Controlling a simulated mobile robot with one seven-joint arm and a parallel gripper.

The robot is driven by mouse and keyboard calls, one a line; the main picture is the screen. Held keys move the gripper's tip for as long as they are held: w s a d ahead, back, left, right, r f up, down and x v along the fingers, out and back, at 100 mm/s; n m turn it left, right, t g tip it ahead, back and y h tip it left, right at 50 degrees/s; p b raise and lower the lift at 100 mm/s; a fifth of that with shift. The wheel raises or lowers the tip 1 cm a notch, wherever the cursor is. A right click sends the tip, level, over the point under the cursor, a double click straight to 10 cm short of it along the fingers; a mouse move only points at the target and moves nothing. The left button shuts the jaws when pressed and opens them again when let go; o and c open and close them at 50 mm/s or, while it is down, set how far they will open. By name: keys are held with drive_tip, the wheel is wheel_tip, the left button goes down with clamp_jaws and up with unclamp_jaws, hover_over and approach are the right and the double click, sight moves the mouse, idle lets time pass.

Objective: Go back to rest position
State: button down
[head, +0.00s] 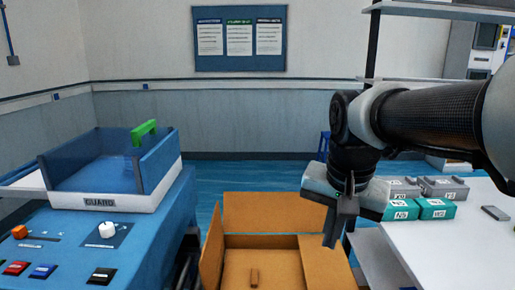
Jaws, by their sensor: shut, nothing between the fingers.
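My gripper (340,222) hangs from my arm, which reaches in from the right. It points down, shut and empty, over the right side of an open cardboard box (262,220). How far the fingertips are above the box is hard to tell.
A blue bench at left holds a blue tray-like guard (95,200) with a green handle (144,132), a white knob (107,230) and several buttons. A white table (455,240) at right holds several grey and teal blocks (436,208). Blue floor (250,178) is free behind the box.

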drive_tip(key=s+f+n+t, duration=0.3)
drive_tip(key=s+n, duration=0.2)
drive_tip(key=s, duration=0.6)
wheel_tip(320, 180, up, 21)
drive_tip(key=p, duration=2)
drive_tip(key=shift+f+g, duration=0.2)
drive_tip(key=shift+g, duration=0.1)
